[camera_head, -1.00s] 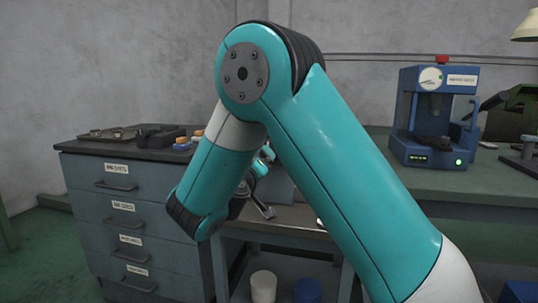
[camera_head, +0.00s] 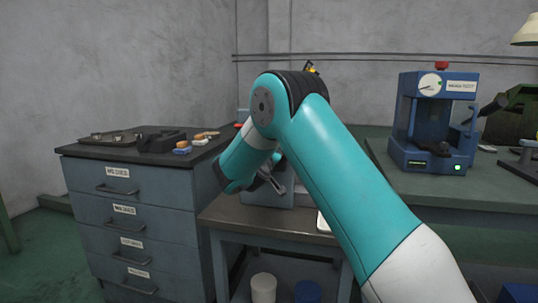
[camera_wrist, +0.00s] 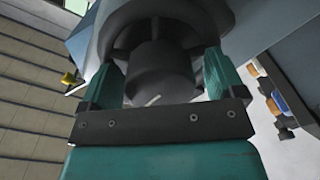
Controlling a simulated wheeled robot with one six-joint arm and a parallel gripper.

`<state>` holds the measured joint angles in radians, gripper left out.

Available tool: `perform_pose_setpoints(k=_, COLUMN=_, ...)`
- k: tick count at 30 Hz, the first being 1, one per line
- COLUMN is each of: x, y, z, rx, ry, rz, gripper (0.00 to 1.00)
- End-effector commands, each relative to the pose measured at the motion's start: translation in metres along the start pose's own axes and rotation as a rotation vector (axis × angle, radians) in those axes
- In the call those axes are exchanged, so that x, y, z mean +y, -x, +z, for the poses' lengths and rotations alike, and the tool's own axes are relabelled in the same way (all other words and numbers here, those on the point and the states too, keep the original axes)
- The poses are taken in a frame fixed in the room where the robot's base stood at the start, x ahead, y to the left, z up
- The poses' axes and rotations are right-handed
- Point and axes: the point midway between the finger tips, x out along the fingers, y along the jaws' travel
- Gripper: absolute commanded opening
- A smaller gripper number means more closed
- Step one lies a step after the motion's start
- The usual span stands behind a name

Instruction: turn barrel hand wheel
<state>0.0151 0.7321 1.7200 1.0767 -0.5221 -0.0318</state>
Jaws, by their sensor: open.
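In the wrist view a dark grey round hand wheel hub (camera_wrist: 155,75) fills the middle, with parts of a wider rim and spokes behind it. A short pale mark shows on the hub's face. My gripper (camera_wrist: 160,78) is open, with one teal finger on each side of the hub. I cannot tell whether the fingers touch it. In the head view my arm hides most of the wheel and the machine; a grey-blue machine body (camera_head: 283,190) shows beside my wrist on the low middle table.
A blue drawer cabinet (camera_head: 135,210) with trays and small parts on top stands at left. A blue press-like machine (camera_head: 405,150) stands on the green bench (camera_head: 440,195) at right. A white container (camera_head: 263,287) and a blue one (camera_head: 308,291) sit below the middle table.

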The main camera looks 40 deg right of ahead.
Motion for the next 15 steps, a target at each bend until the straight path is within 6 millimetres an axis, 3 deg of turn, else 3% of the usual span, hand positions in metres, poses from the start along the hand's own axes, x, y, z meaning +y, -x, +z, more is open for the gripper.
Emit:
perform_pose_setpoints(k=5, x=-0.0001, y=0.0001, z=0.0001, rx=0.000, ry=0.000, rz=0.000, gripper=0.88)
perform_pose_setpoints(k=11, x=-0.0001, y=0.0003, z=0.0001, rx=0.000, ry=0.000, rz=0.000, gripper=0.42)
perform_pose_setpoints(k=15, x=-0.0003, y=0.0004, z=0.0002, rx=0.000, ry=-0.001, rz=0.000, gripper=0.39)
